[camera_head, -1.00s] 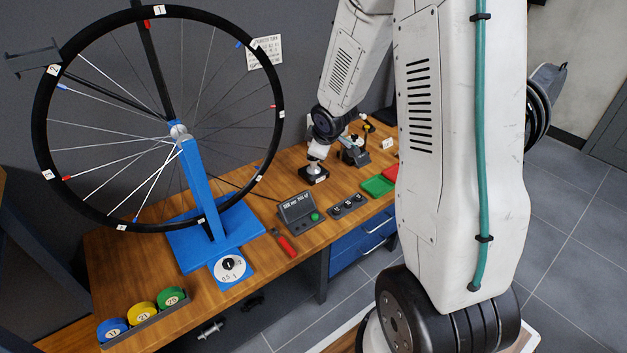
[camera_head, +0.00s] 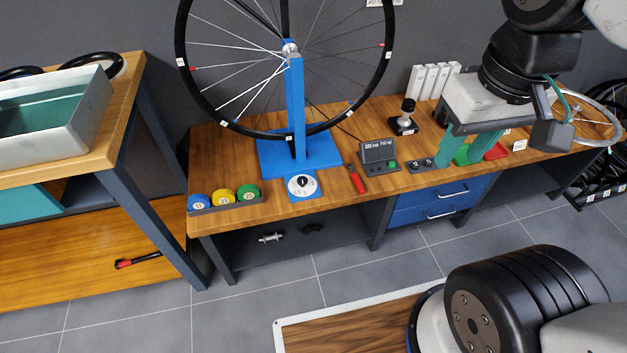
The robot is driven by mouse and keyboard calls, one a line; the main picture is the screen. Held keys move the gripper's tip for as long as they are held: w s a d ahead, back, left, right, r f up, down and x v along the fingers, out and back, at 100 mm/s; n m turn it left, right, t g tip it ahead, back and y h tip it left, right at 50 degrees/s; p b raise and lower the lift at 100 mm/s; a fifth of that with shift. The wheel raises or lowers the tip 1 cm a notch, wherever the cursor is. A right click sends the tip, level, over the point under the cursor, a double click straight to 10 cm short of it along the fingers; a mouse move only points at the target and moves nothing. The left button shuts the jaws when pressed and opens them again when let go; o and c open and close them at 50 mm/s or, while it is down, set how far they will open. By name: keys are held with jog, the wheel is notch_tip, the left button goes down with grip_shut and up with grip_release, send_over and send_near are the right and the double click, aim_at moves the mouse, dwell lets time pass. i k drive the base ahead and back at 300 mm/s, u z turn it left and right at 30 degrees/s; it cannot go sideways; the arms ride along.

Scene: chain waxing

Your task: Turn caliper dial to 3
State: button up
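A white round dial (camera_head: 301,186) with a black knob at its centre lies on a small blue plate at the front of the blue wheel stand's base (camera_head: 270,152). Its printed numbers and pointer setting are too small to read surely. My gripper (camera_head: 466,160) hangs over the right part of the workbench, well to the right of the dial. Its two teal fingers point down and stand apart, with nothing seen held between them. Green and red pads on the bench show behind the fingers.
A spoked wheel (camera_head: 190,105) stands above the dial. A red-handled tool (camera_head: 356,180), a display box (camera_head: 380,156) and a black-knobbed stamp-like item (camera_head: 405,118) lie between dial and gripper. Numbered blue, yellow and green rolls (camera_head: 223,195) sit left. The bench's front edge (camera_head: 330,196) is close to the dial.

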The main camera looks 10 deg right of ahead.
aim_at(302, 180)
jog(key=k, duration=0.25)
jog(key=u, duration=0.9)
jog(key=i, duration=0.65)
jog(key=z, duration=0.3)
